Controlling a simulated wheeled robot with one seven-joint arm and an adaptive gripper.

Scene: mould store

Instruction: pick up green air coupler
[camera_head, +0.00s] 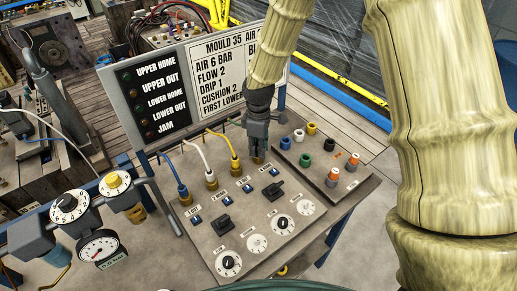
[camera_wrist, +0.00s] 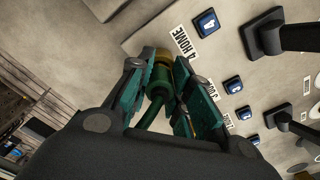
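The green air coupler (camera_wrist: 160,82) shows in the wrist view, with a green hose running back from it toward my wrist. Its front end is at a brass port (camera_wrist: 163,55) on the panel; I cannot tell if it is fully seated. My gripper (camera_wrist: 165,75) has its two green-padded fingers close in on both sides of the coupler and appears shut on it. In the head view my gripper (camera_head: 258,150) points down at the panel, right of the yellow coupler, and mostly hides the green coupler.
Blue (camera_head: 183,191), white (camera_head: 210,178) and yellow (camera_head: 235,164) hoses stand in ports to the left. Black switches (camera_head: 222,224) and white dials (camera_head: 228,262) lie in front. Coloured plugs (camera_head: 305,159) stand right. A sign board (camera_head: 155,104) rises behind; gauges (camera_head: 99,248) are left.

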